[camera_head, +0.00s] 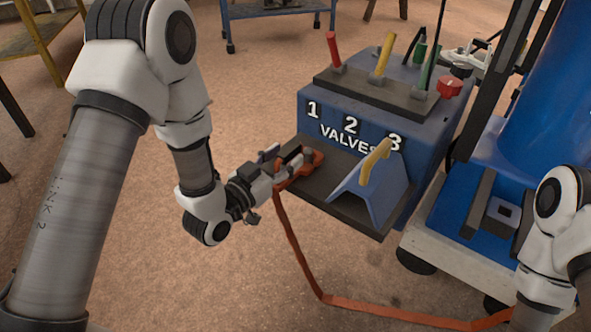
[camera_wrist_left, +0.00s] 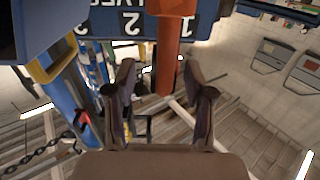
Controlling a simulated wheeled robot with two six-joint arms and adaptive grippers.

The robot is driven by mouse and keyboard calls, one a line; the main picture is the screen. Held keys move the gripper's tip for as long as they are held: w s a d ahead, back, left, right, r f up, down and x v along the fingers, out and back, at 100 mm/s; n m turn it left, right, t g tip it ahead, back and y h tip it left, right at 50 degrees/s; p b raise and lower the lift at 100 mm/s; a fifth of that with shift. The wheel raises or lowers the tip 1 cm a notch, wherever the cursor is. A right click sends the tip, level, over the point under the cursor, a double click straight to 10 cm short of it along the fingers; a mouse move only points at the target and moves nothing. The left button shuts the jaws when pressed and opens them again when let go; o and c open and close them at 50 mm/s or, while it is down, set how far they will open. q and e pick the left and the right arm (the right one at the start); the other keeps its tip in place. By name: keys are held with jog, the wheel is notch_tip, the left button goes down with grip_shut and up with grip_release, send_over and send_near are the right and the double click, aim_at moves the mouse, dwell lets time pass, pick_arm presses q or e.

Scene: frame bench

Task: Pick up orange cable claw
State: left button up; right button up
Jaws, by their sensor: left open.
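The orange cable claw (camera_head: 313,158) lies at the left end of the dark shelf on the front of the blue valve box. Its orange strap (camera_head: 291,240) hangs off the shelf and runs along the floor to the right. My left gripper (camera_head: 283,158) is open right at the claw, with its fingers partly covering it. In the left wrist view an orange bar (camera_wrist_left: 169,55) reaches down between the two spread fingers of my left gripper (camera_wrist_left: 163,88); I cannot tell whether they touch it. My right gripper is not in view.
The blue valve box (camera_head: 322,108) carries red, yellow and green levers and a red knob (camera_head: 449,87). A blue wedge with a yellow handle (camera_head: 375,162) stands on the dark shelf (camera_head: 312,190), right of the claw. My right arm is at lower right. Open floor (camera_head: 240,285) lies in front.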

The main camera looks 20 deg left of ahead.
aim_at(292, 146)
pick_arm(q)
jog(key=b+x, duration=0.1)
jog(key=x, duration=0.2)
jog(key=shift+w+f, duration=0.1)
jog(key=shift+w, duration=0.3)
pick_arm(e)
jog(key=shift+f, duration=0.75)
pick_arm(q)
grip_shut()
notch_tip(292, 146, up, 10)
jog(key=p, duration=0.5)
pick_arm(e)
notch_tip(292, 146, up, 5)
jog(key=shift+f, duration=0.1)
